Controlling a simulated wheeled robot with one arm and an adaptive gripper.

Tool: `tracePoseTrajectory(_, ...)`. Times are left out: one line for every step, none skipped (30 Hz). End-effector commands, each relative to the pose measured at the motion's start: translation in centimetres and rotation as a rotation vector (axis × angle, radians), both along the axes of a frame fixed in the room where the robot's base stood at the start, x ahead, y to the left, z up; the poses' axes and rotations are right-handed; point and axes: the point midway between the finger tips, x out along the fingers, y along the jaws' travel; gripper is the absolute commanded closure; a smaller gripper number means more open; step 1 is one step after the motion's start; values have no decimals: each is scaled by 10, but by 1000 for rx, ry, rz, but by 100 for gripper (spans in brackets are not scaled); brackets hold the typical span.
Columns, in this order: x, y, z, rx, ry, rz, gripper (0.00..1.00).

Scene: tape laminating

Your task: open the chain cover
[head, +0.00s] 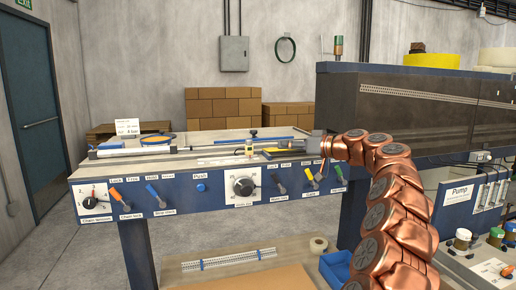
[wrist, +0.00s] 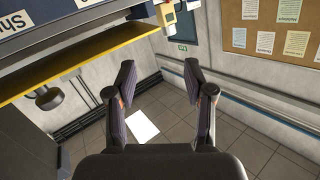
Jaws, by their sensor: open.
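My gripper (wrist: 160,82) shows large in the wrist view, its two dark fingers spread apart with nothing between them. In the head view my copper arm reaches left over the right end of the blue bench, and the gripper end is small there. No part is clearly marked as the chain cover. A long dark housing (head: 425,108) with a perforated strip on its front stands at the right. My fingers are apart from both.
The blue bench front (head: 215,190) carries labelled levers and dials, including an orange lever (head: 119,198) at the left. Rods and small parts lie on its top. A blue bin (head: 335,268) and a tape roll (head: 318,245) are low in front. Floor at the left is clear.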

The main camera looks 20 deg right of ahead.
Motion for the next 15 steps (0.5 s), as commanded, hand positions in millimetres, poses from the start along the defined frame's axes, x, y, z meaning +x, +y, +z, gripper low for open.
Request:
tracePoseTrajectory(-1,11,4,6,15,16,47)
tracePoseTrajectory(-2,17,4,10,25,25,47)
tracePoseTrajectory(-4,25,5,16,38,37,47)
tracePoseTrajectory(-5,31,5,20,49,46,47)
tracePoseTrajectory(-6,36,6,23,59,54,47)
tracePoseTrajectory(-8,44,6,27,73,65,47)
tracePoseTrajectory(-9,50,6,30,83,73,47)
tracePoseTrajectory(-10,56,7,33,94,81,47)
tracePoseTrajectory(-12,63,7,35,108,92,47)
tracePoseTrajectory(-13,69,6,36,119,100,47)
tracePoseTrajectory(-15,75,6,38,130,107,47)
tracePoseTrajectory(-17,82,6,41,145,118,47)
tracePoseTrajectory(-18,87,6,42,154,125,47)
tracePoseTrajectory(-20,92,6,43,163,131,47)
tracePoseTrajectory(-22,97,6,44,174,139,47)
